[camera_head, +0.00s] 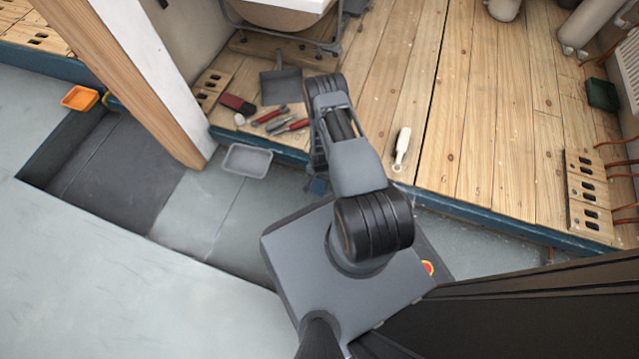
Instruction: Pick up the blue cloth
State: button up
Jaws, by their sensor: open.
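A small blue patch, which looks like the blue cloth (318,186), lies on the grey floor just below the edge of the wooden platform, left of my arm. My arm rises from its base, bends over the platform and comes back down towards this patch. My gripper (317,171) is at the lower end of the arm, just above the blue patch in the picture. It is open, but its fingers are small and partly hidden by my arm. I cannot tell whether they touch the cloth.
A grey tray (247,160) sits on the floor to the left. On the wooden platform (440,120) are a dustpan (281,84), red-handled tools (270,116), a dark red item (237,104) and a white-handled tool (402,146). A wooden post (140,80) stands at left.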

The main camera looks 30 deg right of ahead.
jog(key=shift+f, duration=1.2)
jog(key=c, duration=1)
